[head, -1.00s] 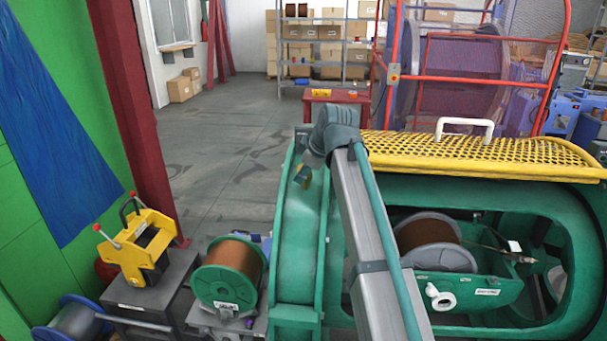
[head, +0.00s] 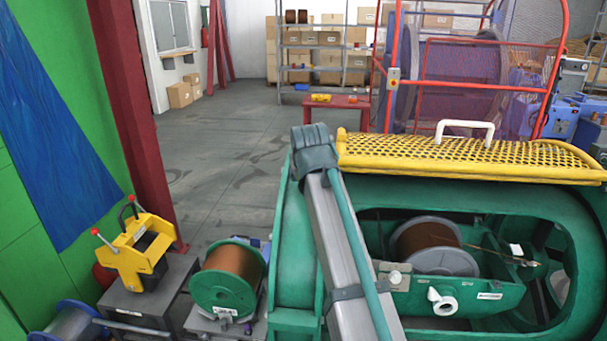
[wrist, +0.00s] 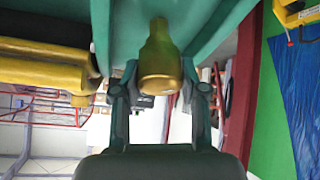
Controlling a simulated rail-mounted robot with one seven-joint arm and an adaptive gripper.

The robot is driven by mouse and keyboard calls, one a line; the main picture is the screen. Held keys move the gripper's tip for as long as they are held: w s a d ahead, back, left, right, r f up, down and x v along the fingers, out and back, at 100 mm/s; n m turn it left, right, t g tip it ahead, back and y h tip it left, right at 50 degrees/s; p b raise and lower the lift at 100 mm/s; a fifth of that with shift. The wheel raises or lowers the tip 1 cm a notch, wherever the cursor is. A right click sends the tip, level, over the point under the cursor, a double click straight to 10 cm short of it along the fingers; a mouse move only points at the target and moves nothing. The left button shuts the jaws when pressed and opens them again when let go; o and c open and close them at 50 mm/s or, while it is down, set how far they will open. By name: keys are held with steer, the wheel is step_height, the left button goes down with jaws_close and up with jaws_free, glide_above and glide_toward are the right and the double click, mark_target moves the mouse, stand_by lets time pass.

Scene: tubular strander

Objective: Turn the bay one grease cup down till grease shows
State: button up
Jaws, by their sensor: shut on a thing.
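The grease cup (wrist: 160,70) is a brass, bottle-shaped fitting against the green machine body in the wrist view. Its narrow neck meets the green part, and its wide end points toward my palm. My gripper (wrist: 161,88) has one dark finger on each side of the cup and is shut on it. I see no grease around the neck at this image size. In the head view my arm covers the cup and the gripper. The green strander body (head: 285,245) shows beside my arm.
A yellow mesh guard (head: 470,158) with a white handle (head: 465,124) tops the machine. An open bay holds a grey-flanged reel (head: 436,246) and a white fitting (head: 442,302). A green spool (head: 228,280) and a yellow device (head: 140,248) stand left.

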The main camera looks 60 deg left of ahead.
steer(key=m+t, duration=0.1)
steer(key=m, duration=0.1)
steer(key=m+b, duration=0.1)
steer(key=m, duration=0.2)
steer(key=shift+f+t+h, duration=0.1)
steer(key=shift+t+h, duration=0.3)
steer(key=m+t+h+b, duration=0.1)
steer(key=m, duration=0.3)
steer(key=shift+m, duration=0.3)
steer(key=shift+m+h, duration=0.3)
steer(key=o, duration=1.1)
steer(key=shift+o, duration=0.2)
steer(key=v, duration=1.2)
steer(key=shift+s, duration=0.2)
